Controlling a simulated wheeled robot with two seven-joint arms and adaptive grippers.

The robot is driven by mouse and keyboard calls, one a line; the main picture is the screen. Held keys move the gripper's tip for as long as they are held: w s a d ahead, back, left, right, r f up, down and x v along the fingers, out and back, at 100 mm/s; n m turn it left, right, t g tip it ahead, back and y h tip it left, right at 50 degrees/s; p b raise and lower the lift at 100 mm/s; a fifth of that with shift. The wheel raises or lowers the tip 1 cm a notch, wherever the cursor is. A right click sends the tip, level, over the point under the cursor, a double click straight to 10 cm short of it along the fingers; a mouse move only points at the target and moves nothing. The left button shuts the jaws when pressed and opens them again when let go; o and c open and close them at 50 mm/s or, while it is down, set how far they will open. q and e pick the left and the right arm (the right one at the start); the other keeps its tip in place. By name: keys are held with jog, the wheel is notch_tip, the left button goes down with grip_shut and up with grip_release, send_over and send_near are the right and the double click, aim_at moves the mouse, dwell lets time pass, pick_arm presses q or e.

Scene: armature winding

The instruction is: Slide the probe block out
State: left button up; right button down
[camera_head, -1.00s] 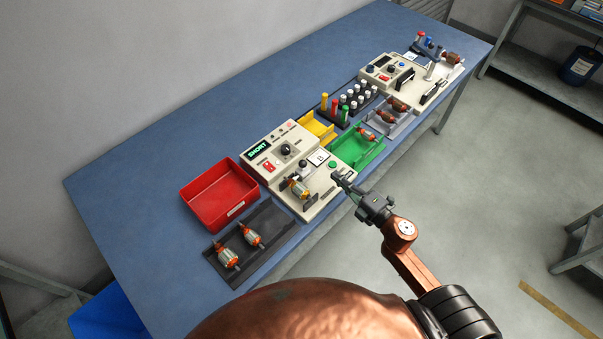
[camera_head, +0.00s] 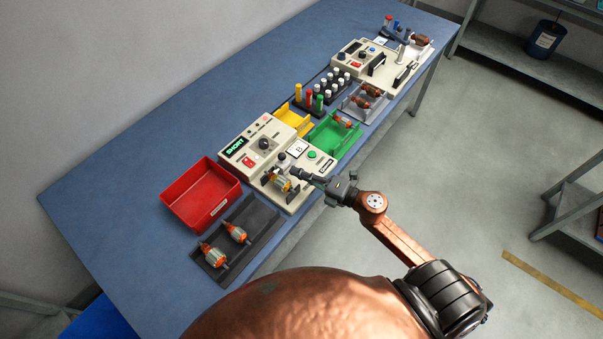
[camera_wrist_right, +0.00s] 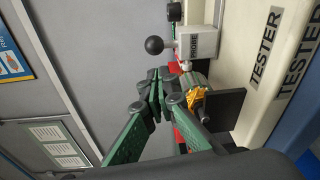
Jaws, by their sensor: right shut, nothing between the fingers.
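The probe block (camera_wrist_right: 198,43) is light grey, marked PROBE, with a black ball knob (camera_wrist_right: 154,45) on its side. In the head view the block (camera_head: 283,164) sits on the near tester (camera_head: 265,140), at the back of the armature (camera_head: 280,182) seated there. My right gripper (camera_head: 294,172) is beside the block and over the armature's right end. In the wrist view its green fingers (camera_wrist_right: 156,92) are closed together and empty, a little apart from the knob. The tester display reads SHORT. My left gripper is not in view.
A red bin (camera_head: 201,197) and a dark tray (camera_head: 255,222) with two armatures lie left of the tester. A green tray (camera_head: 321,140), a yellow tray (camera_head: 284,114) and capped posts stand to its right. A second tester (camera_head: 352,60) is farther back.

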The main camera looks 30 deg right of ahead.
aim_at(282, 165)
jog(key=x, duration=0.6)
jog(key=shift+w, duration=0.1)
jog(key=d, duration=0.1)
jog(key=w+d, duration=0.1)
jog(key=d, duration=0.1)
jog(key=shift+w+d+b, duration=0.25)
jog(key=shift+d+b, duration=0.1)
jog(key=shift+b, duration=0.05)
jog(key=shift+r, duration=0.1)
jog(key=shift+d, duration=0.1)
